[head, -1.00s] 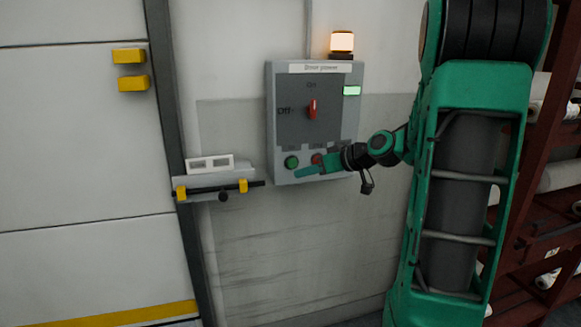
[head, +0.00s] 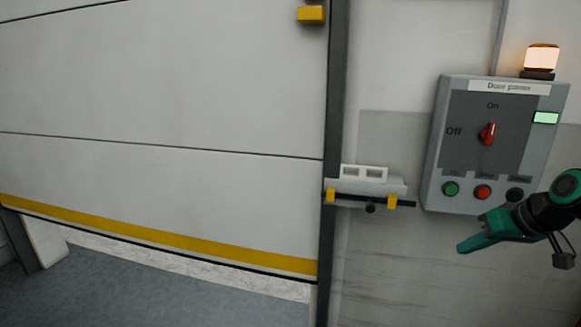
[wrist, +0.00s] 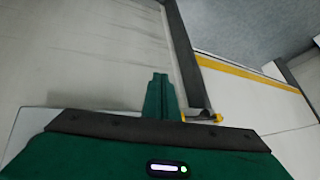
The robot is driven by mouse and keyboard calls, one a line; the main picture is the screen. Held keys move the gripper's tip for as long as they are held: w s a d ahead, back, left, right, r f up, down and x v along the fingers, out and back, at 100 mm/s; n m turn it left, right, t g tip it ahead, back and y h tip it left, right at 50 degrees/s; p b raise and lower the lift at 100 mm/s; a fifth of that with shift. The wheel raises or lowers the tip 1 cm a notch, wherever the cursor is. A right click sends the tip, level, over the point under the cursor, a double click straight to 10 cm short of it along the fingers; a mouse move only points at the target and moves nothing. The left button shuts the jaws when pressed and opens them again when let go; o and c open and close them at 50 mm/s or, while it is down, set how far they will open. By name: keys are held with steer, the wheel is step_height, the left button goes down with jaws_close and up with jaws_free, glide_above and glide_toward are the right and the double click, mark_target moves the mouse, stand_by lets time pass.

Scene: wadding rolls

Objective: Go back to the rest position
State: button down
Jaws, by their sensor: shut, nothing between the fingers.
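My gripper (head: 465,246) is shut and empty, its green fingers pointing left just below the control box in the head view. In the wrist view its closed fingers (wrist: 158,84) point toward the wall and door frame, with nothing between them. The grey control box (head: 433,190) is on the wall, its red selector switch (head: 488,133) upright at On. Its green button (head: 450,189) and red button (head: 483,192) are uncovered. My wrist partly overlaps the box's lower right corner, near the black button (head: 515,195).
An orange lamp (head: 542,58) glows above the box. The white panel door (head: 160,90) stands slightly raised, with a gap under its yellow stripe (head: 160,237). A latch bracket with a black bar (head: 372,200) sticks out beside the door frame (head: 336,120). Floor (head: 130,295) in front is clear.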

steer(key=s+a+f+m+g+h, duration=0.1)
steer(key=s+m+g, duration=0.2)
steer(key=s, duration=0.9)
steer(key=s+f+m+g+h, duration=0.1)
steer(key=s+f+m+g, duration=0.1)
steer(key=s, duration=1.1)
steer(key=shift+a+m+g, duration=0.4)
steer(key=shift+m+g, duration=0.3)
steer(key=shift+g, duration=0.4)
steer(key=shift+w+f, duration=0.1)
steer(key=shift+w+f+h, duration=0.25)
steer(key=shift+w+h, duration=0.05)
steer(key=shift+w, duration=0.3)
stand_by(3.7)
